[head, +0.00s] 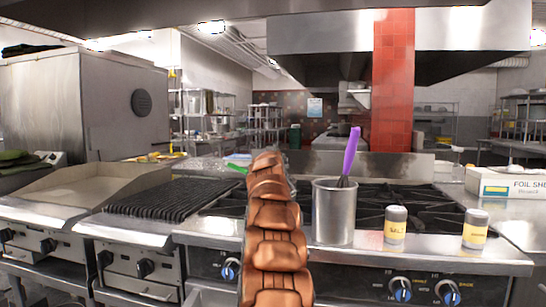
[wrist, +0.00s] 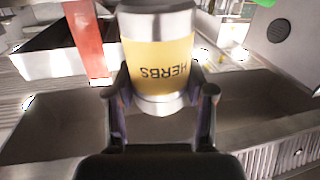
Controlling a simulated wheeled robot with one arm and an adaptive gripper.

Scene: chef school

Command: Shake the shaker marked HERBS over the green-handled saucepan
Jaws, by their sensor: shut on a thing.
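My gripper (wrist: 160,88) is shut on the HERBS shaker (wrist: 158,52), one finger on each side of it. The shaker has a yellow label and metal ends. Its lettering is upside down in the wrist view, as is the kitchen behind, so the shaker looks about upright. In the head view my copper-coloured arm rises through the middle and hides the gripper and shaker. A green handle (head: 237,168) pokes out left of the arm over the stove. The pan body is hidden behind the arm. A bit of green (wrist: 262,3) shows at the wrist view's top edge.
Right of my arm, a metal pot (head: 333,215) holds a purple-handled utensil (head: 350,152). A SALT shaker (head: 395,228) and another yellow-labelled shaker (head: 475,230) stand on the front ledge. A foil box (head: 510,186) is at far right. A grill (head: 180,198) lies left.

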